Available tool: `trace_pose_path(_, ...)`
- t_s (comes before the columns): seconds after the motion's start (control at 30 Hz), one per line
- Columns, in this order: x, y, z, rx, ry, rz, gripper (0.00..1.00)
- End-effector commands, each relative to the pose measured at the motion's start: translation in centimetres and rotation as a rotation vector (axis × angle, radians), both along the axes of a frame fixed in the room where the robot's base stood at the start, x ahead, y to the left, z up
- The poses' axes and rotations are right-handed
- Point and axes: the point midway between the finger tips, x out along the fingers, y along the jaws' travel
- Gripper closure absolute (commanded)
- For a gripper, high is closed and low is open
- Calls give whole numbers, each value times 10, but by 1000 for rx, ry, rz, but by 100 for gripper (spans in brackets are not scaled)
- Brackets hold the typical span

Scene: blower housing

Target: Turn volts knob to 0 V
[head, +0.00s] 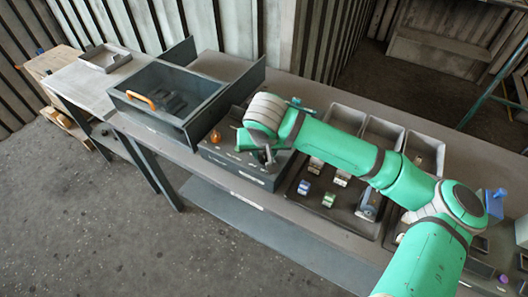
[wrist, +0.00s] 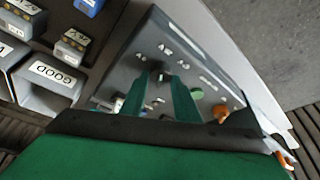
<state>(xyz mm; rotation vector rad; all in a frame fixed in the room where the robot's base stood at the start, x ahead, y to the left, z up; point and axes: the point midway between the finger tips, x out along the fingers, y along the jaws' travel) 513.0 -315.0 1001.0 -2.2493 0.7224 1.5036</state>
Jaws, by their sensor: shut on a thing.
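A dark grey control box (head: 236,168) stands on the bench in the head view, below the end of my arm. Its sloped panel fills the middle of the wrist view (wrist: 205,62), with small white markings too blurred to read. A small black knob (wrist: 158,73) sits on this panel, between the tips of my green fingers. My gripper (wrist: 160,82) is shut on this knob. The knob's pointer and exact setting cannot be made out. In the head view my gripper (head: 268,154) is partly hidden by my own wrist.
An orange knob (wrist: 221,113) and a green button (wrist: 197,93) sit beside my fingers on the panel. A grey open bin with an orange handle (head: 141,100) stands left of the box. To the right is a dark tray (head: 318,208) with several small parts, and bins behind it.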

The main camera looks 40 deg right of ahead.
Motion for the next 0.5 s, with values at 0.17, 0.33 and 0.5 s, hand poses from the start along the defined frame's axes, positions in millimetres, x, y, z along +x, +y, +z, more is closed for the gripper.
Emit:
trace_pose_path(0.17, -1, 0, -1, 5, -2, 83, 94)
trace_pose_path(0.33, -1, -1, -1, 6, -2, 216, 94)
trace_pose_path(0.5, -2, -2, -1, 6, -3, 375, 94)
